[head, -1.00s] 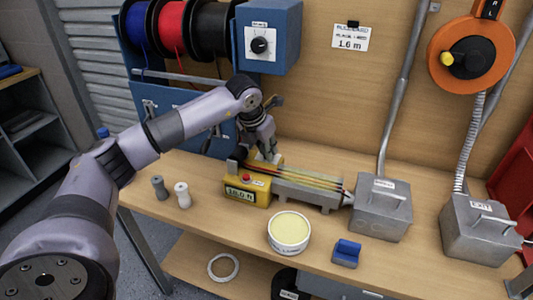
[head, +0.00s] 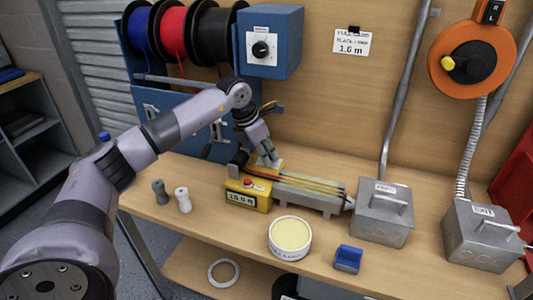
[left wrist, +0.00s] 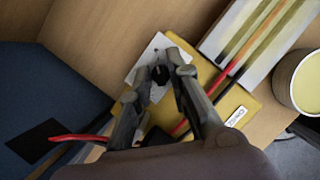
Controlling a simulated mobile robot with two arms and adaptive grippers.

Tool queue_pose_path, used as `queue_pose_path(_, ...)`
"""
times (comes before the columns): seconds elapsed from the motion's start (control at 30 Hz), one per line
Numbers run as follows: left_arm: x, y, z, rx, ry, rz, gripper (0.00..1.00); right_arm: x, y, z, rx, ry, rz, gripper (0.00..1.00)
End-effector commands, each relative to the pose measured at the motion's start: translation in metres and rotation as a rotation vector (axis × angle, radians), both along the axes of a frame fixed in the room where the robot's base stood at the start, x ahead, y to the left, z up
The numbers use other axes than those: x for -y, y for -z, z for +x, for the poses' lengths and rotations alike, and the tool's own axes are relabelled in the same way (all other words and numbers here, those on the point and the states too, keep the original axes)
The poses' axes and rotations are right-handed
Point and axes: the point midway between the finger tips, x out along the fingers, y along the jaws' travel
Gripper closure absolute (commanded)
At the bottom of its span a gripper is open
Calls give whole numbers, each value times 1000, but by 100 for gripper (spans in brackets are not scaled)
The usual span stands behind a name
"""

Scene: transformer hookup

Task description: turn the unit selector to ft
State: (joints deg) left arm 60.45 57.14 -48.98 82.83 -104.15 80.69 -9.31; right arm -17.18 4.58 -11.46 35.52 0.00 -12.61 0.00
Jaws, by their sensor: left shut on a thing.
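The unit selector is a small dark knob (left wrist: 160,74) on a white plate on the yellow length counter (left wrist: 242,112). My left gripper (left wrist: 157,86) is shut on this knob, its fingers on either side of it in the left wrist view. In the head view the left gripper (head: 269,157) reaches down behind the yellow counter (head: 248,194), which has a red button and a display on its front. The gripper hides most of the selector there. Its markings and the display's unit are too small to read surely. My right gripper is not in view.
Coloured wires run over the grey trough (head: 308,196) right of the counter. Wire spools (head: 217,32) hang behind.

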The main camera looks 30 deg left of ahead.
Motion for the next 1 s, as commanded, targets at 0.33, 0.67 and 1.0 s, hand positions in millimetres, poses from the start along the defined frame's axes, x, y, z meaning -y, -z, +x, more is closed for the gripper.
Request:
queue_pose_path(0.33,0,-1,1,4,-1,0,78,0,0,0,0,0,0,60)
queue_pose_path(0.67,0,0,0,1,-1,0,64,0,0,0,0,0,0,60)
queue_pose_path(1.0,-4,-16,-5,3,-3,0,64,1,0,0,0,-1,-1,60)
